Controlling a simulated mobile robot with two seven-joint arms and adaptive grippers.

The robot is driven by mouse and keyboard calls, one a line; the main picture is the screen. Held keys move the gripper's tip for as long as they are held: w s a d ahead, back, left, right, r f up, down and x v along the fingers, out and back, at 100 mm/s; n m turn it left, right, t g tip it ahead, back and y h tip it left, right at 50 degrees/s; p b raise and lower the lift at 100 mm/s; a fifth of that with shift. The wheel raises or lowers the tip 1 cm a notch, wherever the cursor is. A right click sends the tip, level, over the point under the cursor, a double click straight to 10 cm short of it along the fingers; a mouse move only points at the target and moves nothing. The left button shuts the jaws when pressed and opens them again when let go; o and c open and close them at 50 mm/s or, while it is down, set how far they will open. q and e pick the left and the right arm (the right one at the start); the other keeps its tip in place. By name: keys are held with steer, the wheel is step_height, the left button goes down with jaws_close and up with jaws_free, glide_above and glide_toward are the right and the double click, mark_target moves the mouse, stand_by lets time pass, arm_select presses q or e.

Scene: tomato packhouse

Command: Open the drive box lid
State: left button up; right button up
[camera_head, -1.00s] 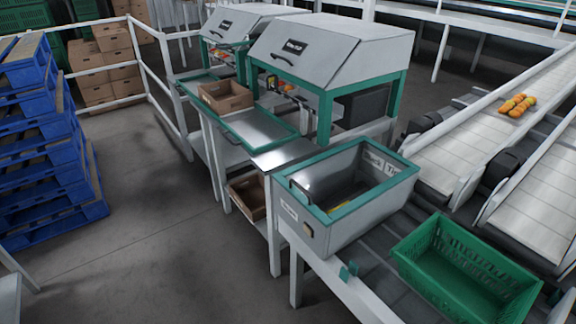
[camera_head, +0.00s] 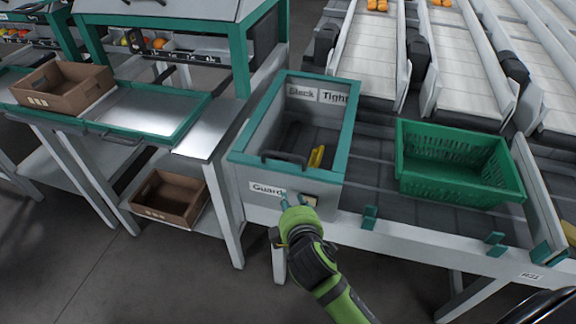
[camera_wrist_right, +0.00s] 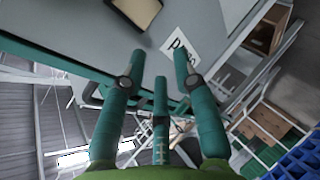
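The drive box (camera_head: 240,195) is grey with a teal rim and stands at the left end of the conveyor frame. Its front has a "Guard" label (camera_head: 267,189) and a small tan plate (camera_head: 309,199). A dark handle (camera_head: 284,158) runs along the front rim. A yellow part (camera_head: 316,157) shows inside; I cannot tell whether a clear lid covers it. My right gripper (camera_head: 292,203) is at the box front, below the handle, between label and plate. In the right wrist view its fingers (camera_wrist_right: 160,75) are spread and empty, close to the label (camera_wrist_right: 181,48); contact is unclear. My left gripper is out of view.
A green crate (camera_head: 455,185) stands on the conveyor frame right of the box. A metal-topped bench (camera_head: 150,110) with a brown crate (camera_head: 62,88) is at left. Another brown crate (camera_head: 168,200) sits on its lower shelf. Floor in front is clear.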

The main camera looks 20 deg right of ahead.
mark_target(286, 155)
step_height(286, 155, up, 10)
steer(key=w+n+t, duration=0.1)
steer(key=n+t, duration=0.1)
steer(key=t, duration=0.1)
steer(key=shift+h, duration=0.4)
steer(key=b+x, duration=0.1)
steer(key=x, duration=0.4)
steer(key=shift+w, duration=0.45)
steer(key=shift+w+f, duration=0.2)
steer(key=shift+w, duration=0.4)
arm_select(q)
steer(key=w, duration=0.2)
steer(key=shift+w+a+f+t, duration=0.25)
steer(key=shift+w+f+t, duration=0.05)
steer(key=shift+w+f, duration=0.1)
arm_select(e)
jaws_close()
